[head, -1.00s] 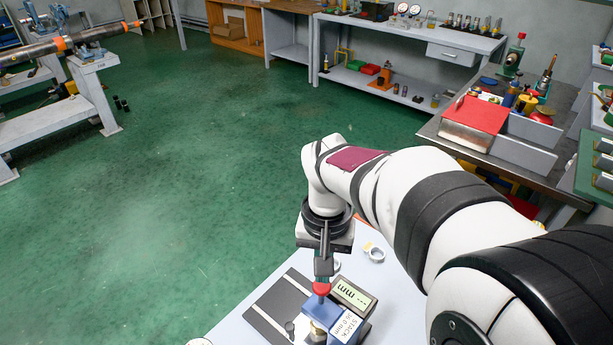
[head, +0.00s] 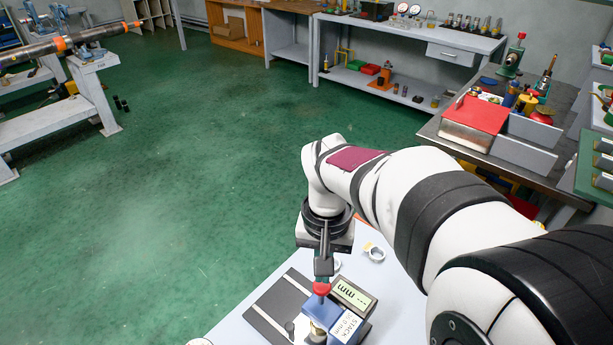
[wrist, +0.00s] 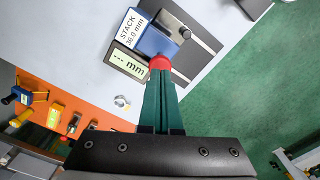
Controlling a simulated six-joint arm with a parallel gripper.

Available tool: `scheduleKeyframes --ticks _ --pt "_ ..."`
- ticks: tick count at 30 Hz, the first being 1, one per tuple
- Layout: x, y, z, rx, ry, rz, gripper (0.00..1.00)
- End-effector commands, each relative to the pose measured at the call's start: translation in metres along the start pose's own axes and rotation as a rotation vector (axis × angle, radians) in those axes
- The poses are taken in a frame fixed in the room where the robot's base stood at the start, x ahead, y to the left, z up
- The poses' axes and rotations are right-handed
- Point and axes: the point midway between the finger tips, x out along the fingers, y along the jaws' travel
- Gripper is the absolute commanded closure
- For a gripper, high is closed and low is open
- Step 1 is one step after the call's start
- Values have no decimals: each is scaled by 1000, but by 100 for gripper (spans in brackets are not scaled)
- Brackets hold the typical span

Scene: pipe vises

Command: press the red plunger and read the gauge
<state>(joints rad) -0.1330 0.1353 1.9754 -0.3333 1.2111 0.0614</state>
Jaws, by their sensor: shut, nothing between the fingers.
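The red plunger (head: 321,288) stands on top of the blue gauge body (head: 318,309) on the table at the bottom of the head view. It also shows in the wrist view as a red cap (wrist: 160,63). My gripper (head: 323,274) is shut and empty, pointing down with its tips at the plunger's top. They look to be touching it or very close; I cannot tell which. The gauge display (head: 354,295) shows dashes and "mm", also in the wrist view (wrist: 129,65). A white label (wrist: 131,28) reads "STACK 36.0 mm".
The gauge sits on a dark base plate (head: 275,305) with light stripes on the pale table (head: 238,322). A small ring (head: 376,253) lies behind the gauge. A steel bench with a red-topped box (head: 474,114) stands at the right. The green floor at left is open.

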Motion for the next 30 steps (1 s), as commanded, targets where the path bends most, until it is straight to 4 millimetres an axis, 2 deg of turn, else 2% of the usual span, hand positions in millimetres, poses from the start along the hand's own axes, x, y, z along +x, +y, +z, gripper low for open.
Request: scheduleKeyframes --ticks 30 --pt "26 0 0 1 -1 0 100"
